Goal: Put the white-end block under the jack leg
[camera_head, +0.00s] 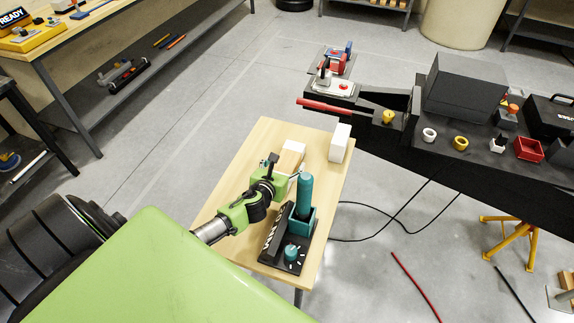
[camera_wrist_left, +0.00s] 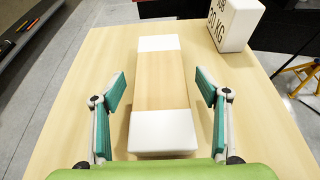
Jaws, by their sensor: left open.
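The white-end block (camera_wrist_left: 163,80) is a pale wooden bar with white ends, lying flat on the wooden table. In the head view, the block (camera_head: 291,156) is partly hidden by my left gripper (camera_head: 282,171). In the left wrist view, my left gripper (camera_wrist_left: 160,87) is open, its teal fingers on either side of the block's near half, with gaps on both sides. A yellow-legged stand (camera_head: 511,238) is under the chassis at the right; I cannot tell whether it is the jack leg. My right gripper is not in view.
A teal cylinder in a holder (camera_head: 303,205) stands on the table's near part. The black chassis (camera_head: 470,165) lies right of the table (camera_head: 258,140).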

